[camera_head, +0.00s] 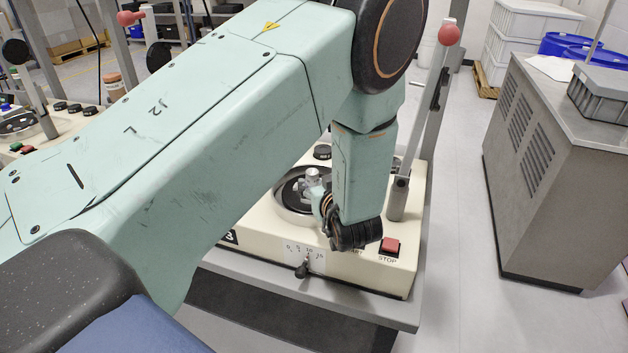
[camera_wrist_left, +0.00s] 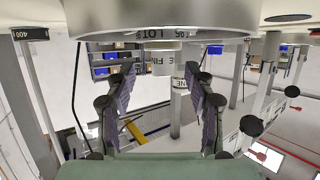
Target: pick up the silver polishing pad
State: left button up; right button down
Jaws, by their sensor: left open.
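A small silver piece with a round top (camera_head: 313,178) stands over the dark round dish of the cream machine; I take it for the silver polishing pad, though its base is partly hidden. I cannot tell if these are the pad. My left gripper (camera_wrist_left: 160,80) is open, its two dark fingers apart with nothing clearly held. My right gripper is not in view.
The cream machine (camera_head: 375,270) has a red STOP button (camera_head: 390,246) at its front and a lever with a red knob (camera_head: 449,34) rising at its right. A grey cabinet (camera_head: 570,170) stands at right, across clear floor. Another similar machine is at far left.

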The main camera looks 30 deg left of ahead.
aim_at(314, 179)
pick_arm(q)
jog(key=x, duration=0.3)
jog(key=shift+a, duration=0.45)
jog(key=shift+d, duration=0.1)
jog(key=shift+w+d, duration=0.1)
jog(key=shift+c, duration=0.4)
jog(key=c, duration=0.6)
grip_shut()
